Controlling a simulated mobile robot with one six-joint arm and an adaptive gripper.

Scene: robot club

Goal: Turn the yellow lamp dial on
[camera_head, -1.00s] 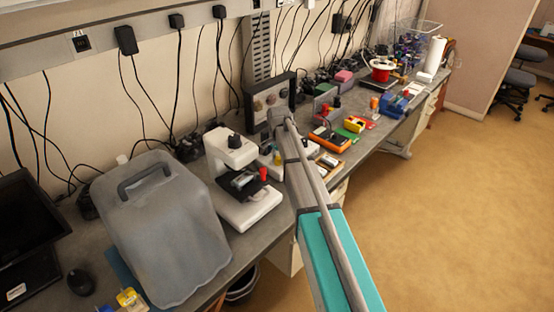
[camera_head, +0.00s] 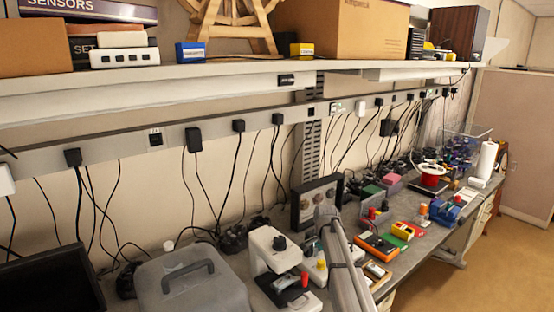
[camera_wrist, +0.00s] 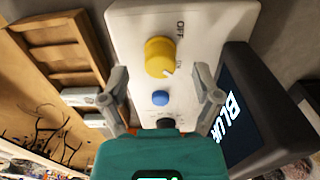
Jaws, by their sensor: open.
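The yellow dial (camera_wrist: 160,57) sits on a white panel (camera_wrist: 130,28) in the wrist view. The word OFF is printed to its upper right, and a smaller label at its right is too small to read surely. A white mark on the dial points to the lower right. A blue button (camera_wrist: 160,98) and a dark knob lie below it. My gripper (camera_wrist: 161,82) is open, with one finger on each side below the dial, not closed on it. In the head view a small yellow knob (camera_head: 321,265) shows on a white device, partly behind my arm; my gripper's jaws are not clear there.
In the wrist view a dark screen device (camera_wrist: 258,100) stands close at right and a wooden rack (camera_wrist: 55,50) at left. In the head view a white microscope (camera_head: 270,250) and a grey case (camera_head: 195,290) stand left of my arm; an orange device (camera_head: 376,245) is at right.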

